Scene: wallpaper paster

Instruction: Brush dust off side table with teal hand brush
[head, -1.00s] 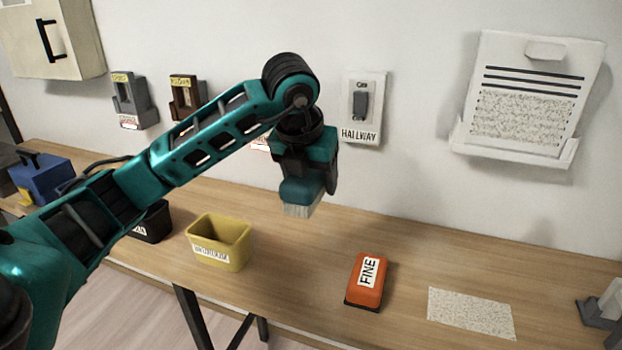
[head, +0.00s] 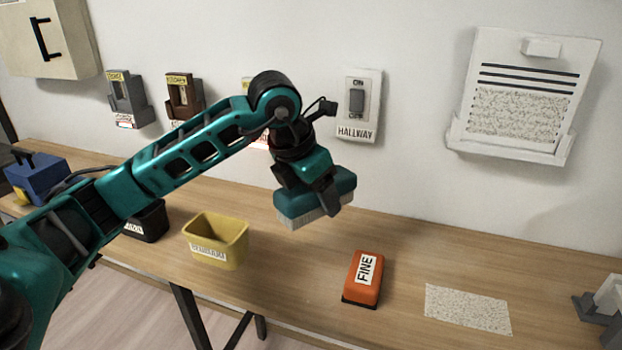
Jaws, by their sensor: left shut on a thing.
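My left gripper (head: 325,190) is shut on the teal hand brush (head: 292,207). The brush has a teal body with pale bristles pointing down. It is held over the back part of the wooden table (head: 400,235), and seems to be above the surface; whether the bristles touch cannot be told for sure. A speckled, pale rectangular patch (head: 468,308) lies on the table at the right, apart from the brush. My right gripper is not in view.
An orange block marked FINE (head: 365,278) lies between brush and patch. A yellow bin (head: 216,240) and a black bin (head: 150,221) stand left. A blue box (head: 38,178) is far left. A grey holder (head: 600,305) stands right. A HALLWAY switch (head: 358,105) is on the wall.

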